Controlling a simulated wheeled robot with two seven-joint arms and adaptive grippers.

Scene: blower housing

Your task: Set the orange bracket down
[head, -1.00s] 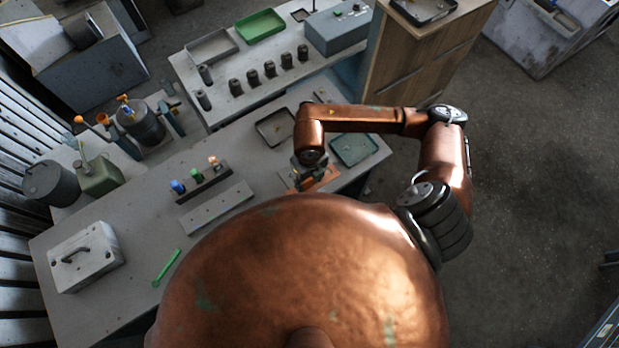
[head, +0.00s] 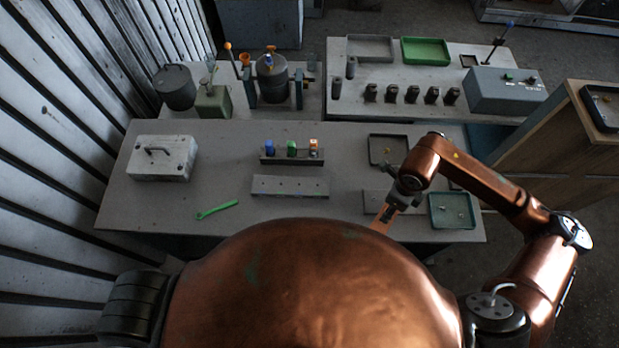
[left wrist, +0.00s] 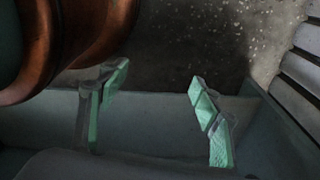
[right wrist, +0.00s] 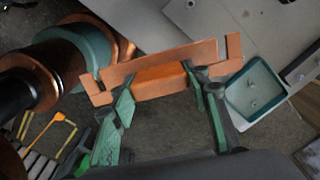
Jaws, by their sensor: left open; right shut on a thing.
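The orange bracket (right wrist: 160,75) is a flat bar with notched ends and a block in its middle. In the right wrist view my right gripper (right wrist: 160,90) is shut on that block, with one finger on each side. In the head view the bracket (head: 381,222) is partly hidden by my right gripper (head: 392,208), near the front edge of the workbench. The right wrist view shows floor beneath much of it. My left gripper (left wrist: 155,95) shows only in the left wrist view, open and empty, with its green-padded fingers apart.
The workbench (head: 220,140) bears a green tray (head: 453,222), a dark tray (head: 376,150), a grey plate (head: 290,195), a block with colored pieces (head: 291,160), a white case (head: 162,170) and a green tool (head: 217,209). Bare surface lies left of the plate.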

